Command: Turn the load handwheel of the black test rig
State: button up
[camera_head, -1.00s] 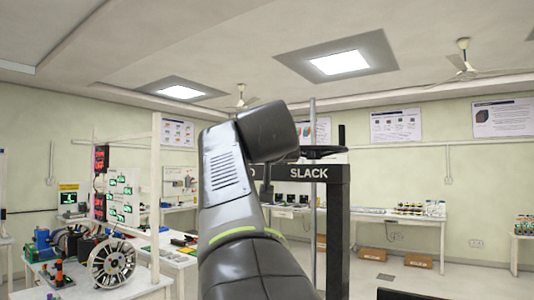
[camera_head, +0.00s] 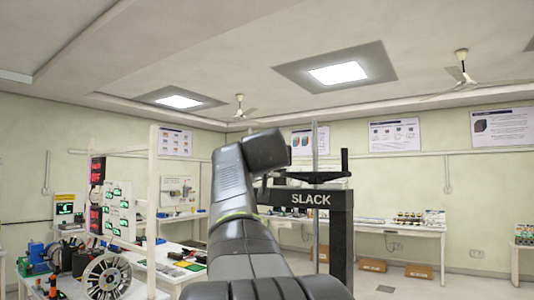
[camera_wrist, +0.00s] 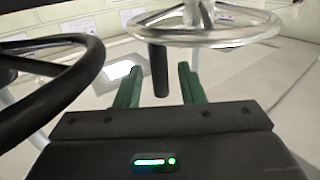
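The black test rig (camera_head: 341,225) stands ahead, with SLACK on its crossbeam. A black handwheel (camera_head: 325,174) sits on top above that word. My arm hides the beam's left part. In the wrist view a bright metal handwheel (camera_wrist: 205,38) is at the top centre, with a dark handle (camera_wrist: 158,72) pointing down from its rim. Part of a black handwheel (camera_wrist: 45,108) fills the left side. My gripper (camera_wrist: 158,82) is open, its green fingers on either side of the dark handle with gaps showing. In the head view my arm hides the gripper and the metal wheel.
A white bench (camera_head: 140,284) with a spoked wheel (camera_head: 106,277) and other equipment stands at the left. A long white table (camera_head: 400,226) runs along the back wall, with cardboard boxes (camera_head: 418,271) below. Some floor shows clear at the right.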

jog(key=shift+w, duration=0.85)
jog(key=shift+c, duration=0.3)
grip_shut()
jog(key=shift+s+a+f+h+b, duration=0.1)
jog(key=shift+a+f+h+b, duration=0.05)
jog(key=shift+h+b, duration=0.2)
